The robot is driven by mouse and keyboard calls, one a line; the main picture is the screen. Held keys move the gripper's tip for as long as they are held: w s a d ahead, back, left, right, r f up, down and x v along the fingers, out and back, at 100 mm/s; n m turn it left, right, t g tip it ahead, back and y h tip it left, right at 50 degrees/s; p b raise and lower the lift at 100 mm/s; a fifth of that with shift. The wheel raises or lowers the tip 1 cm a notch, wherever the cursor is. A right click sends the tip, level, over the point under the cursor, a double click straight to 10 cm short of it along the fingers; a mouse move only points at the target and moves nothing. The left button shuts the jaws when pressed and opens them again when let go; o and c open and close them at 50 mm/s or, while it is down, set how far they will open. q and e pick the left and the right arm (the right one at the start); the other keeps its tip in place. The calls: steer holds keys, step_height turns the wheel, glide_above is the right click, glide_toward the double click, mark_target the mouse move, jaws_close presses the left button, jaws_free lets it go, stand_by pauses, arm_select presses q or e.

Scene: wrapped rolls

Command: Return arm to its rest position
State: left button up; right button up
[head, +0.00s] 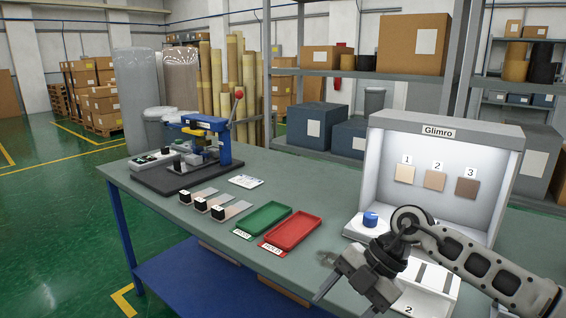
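My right gripper (322,277) hangs over the front right of the grey-green table (330,195), its arm coming in from the right. Its two fingers point left and down and stand apart, with nothing seen between them. It is in front of the white light booth (450,150) marked "Glimro" and partly covers a white card or tray (425,302) marked 2. My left gripper is not in view.
A blue cylinder (370,219) stands at the booth's left front. A red tray (291,231) and a green tray (263,218) lie left of the gripper. Several numbered sample strips (215,203) lie further left. A blue press (208,140) with a red-knobbed lever stands at the far left.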

steer(key=s+a+r+m+t+y, duration=0.2)
steer(key=s+a+y, duration=0.1)
steer(key=a+y, duration=0.3)
steer(key=s+a+r+m+t+y, duration=0.1)
steer(key=s+a+t+y, duration=0.15)
steer(key=a+y, duration=0.4)
steer(key=s+d+f+m+t+h, duration=0.1)
steer(key=d+f+m+t+h, duration=1.05)
steer(key=m, duration=0.65)
steer(key=s+d+f+m+g+h, duration=0.4)
steer(key=s+d+f+h, duration=0.1)
steer(key=s+f, duration=0.6)
steer(key=shift+s+d+f, duration=0.15)
steer(key=shift+s+d, duration=0.2)
steer(key=shift+s, duration=0.2)
